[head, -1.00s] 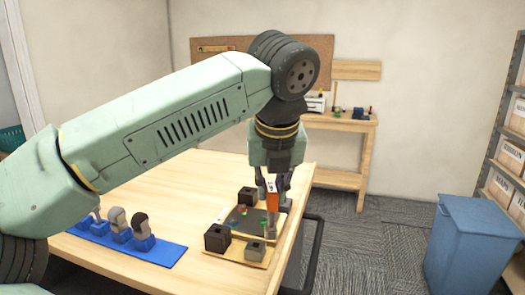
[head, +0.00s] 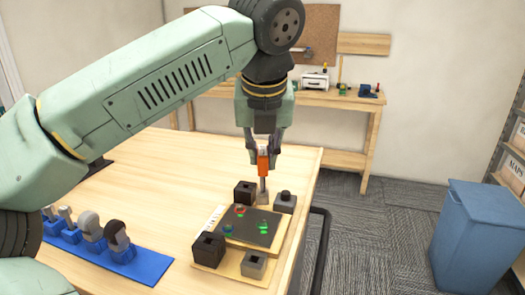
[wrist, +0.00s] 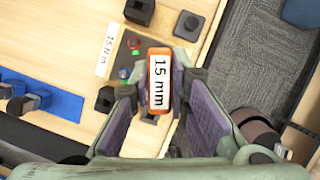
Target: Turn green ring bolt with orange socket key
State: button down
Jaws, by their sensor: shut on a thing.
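The orange socket key (head: 263,163) is upright in my gripper (head: 264,152), which is shut on its orange handle. Its grey shaft points down at the far edge of the board (head: 262,277), between two dark blocks; I cannot tell whether its tip touches anything. The dark plate (head: 256,235) on the board carries small red, blue and green marks. A green mark (head: 263,226), apparently the green ring bolt, lies right of the plate's middle; its details are too small to tell.
Dark blocks (head: 208,249) stand around the plate, one with a round knob (head: 286,195). A blue rack (head: 122,258) with several grey-headed pieces lies left. A blue bin (head: 480,240) stands on the carpet right of the table. The table's middle is clear.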

aim_at(262, 192)
jog(key=shift+f, duration=0.15)
jog(key=shift+f+b, duration=2.7)
jog(key=shift+f, duration=0.2)
jog(key=shift+r+m+h+p, duration=0.2)
jog(key=shift+m+h+p, duration=0.35)
jog(key=shift+m, duration=0.55)
jog(key=m+h+p, duration=0.1)
jog(key=m, duration=0.2)
jog(key=m+g+h+p, duration=0.1)
jog(key=m, duration=0.1)
jog(key=shift+m+p, duration=0.3)
jog(key=shift+m, duration=0.1)
jog(key=m+g+p, duration=0.1)
jog(key=m, duration=0.2)
jog(key=m+g+h+p, duration=0.1)
jog(key=m+p, duration=0.1)
jog(key=m, duration=0.1)
jog(key=shift+f+m+g+h+p, duration=0.1)
jog(key=shift+m+g+h+p, duration=0.45)
jog(key=shift+m, duration=0.75)
jog(key=shift+f, duration=0.1)
jog(key=shift+n+t+y+b, duration=0.25)
jog(key=shift+n+y+b, duration=0.05)
jog(key=shift+n+y, duration=0.1)
